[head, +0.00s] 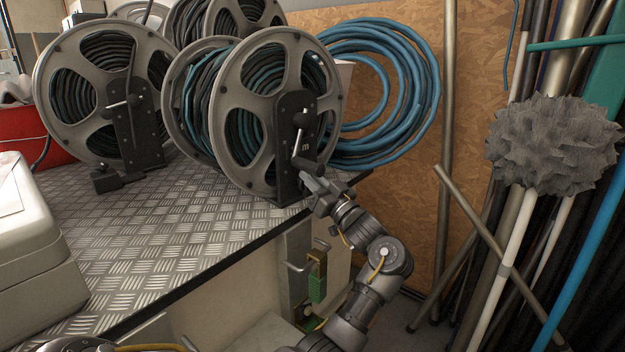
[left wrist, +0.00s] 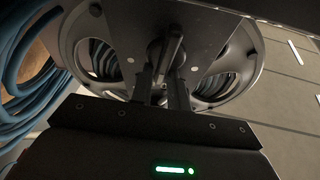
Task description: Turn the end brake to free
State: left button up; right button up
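The end reel (head: 228,118), grey-flanged and wound with dark and teal hose, stands at the bench edge in the head view. Its black side plate (head: 290,183) carries a metal crank (head: 299,120) and a dark handle (head: 307,164). My left gripper (head: 308,180) is just below that handle, close to the plate. In the left wrist view, the gripper's two fingers (left wrist: 162,92) are apart. A dark lever (left wrist: 172,56) on the plate runs down towards the gap between them; I cannot tell whether they touch it. Brake markings are not readable. My right gripper is out of view.
Another reel (head: 52,90) stands left on the chequered metal bench (head: 170,225), with more behind. A blue hose coil (head: 425,90) hangs on the board wall. Poles and a grey brush head (head: 550,145) crowd the right. A pale case (head: 30,245) sits front left.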

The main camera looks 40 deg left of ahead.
pick_arm(q)
grip_shut()
jog(key=shift+s+n+g+b, duration=0.15)
jog(key=shift+n+g+b, duration=0.2)
jog(key=shift+n+g, duration=0.65)
jog(key=o, duration=0.5)
grip_release()
jog(key=shift+a+f, duration=0.1)
jog(key=b+v, duration=0.1)
jog(key=v, duration=0.9)
jog(key=shift+d+f, duration=0.2)
jog(key=shift+d, duration=0.2)
jog(key=shift+s, duration=0.1)
